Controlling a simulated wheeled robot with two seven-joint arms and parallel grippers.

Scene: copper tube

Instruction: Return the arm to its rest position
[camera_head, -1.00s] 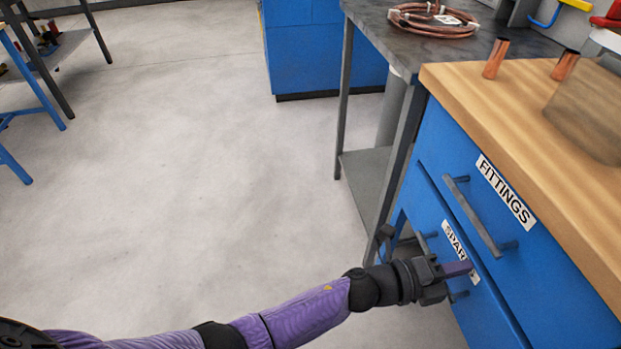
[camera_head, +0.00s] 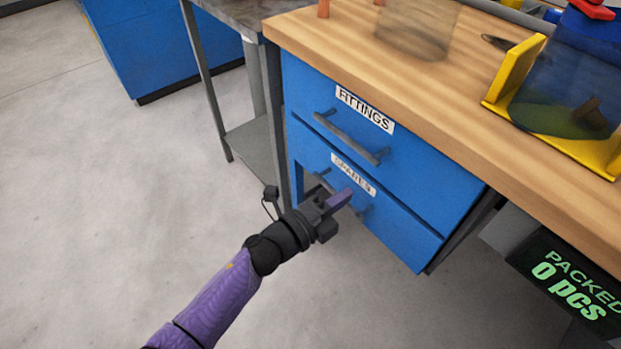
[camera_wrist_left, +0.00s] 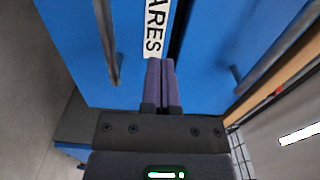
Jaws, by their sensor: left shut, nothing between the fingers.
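My left gripper (camera_head: 341,200) has purple fingers and is in front of the lower drawer, labelled SPARES (camera_head: 352,174), of a blue cabinet. In the left wrist view the two fingers (camera_wrist_left: 161,82) are pressed together with nothing between them, just below the label. The drawer's grey handle is partly hidden behind the gripper in the head view; in the wrist view a handle (camera_wrist_left: 107,45) stands left of the fingers. I cannot tell whether the fingers touch the drawer front. My right gripper is not in view.
Above is the drawer labelled FITTINGS with its handle (camera_head: 347,137). The wooden worktop (camera_head: 440,92) overhangs it, with a yellow holder (camera_head: 513,70) on the right. A black PACKED sign (camera_head: 570,282) hangs at lower right. A grey table (camera_head: 246,14) stands behind. The floor at left is clear.

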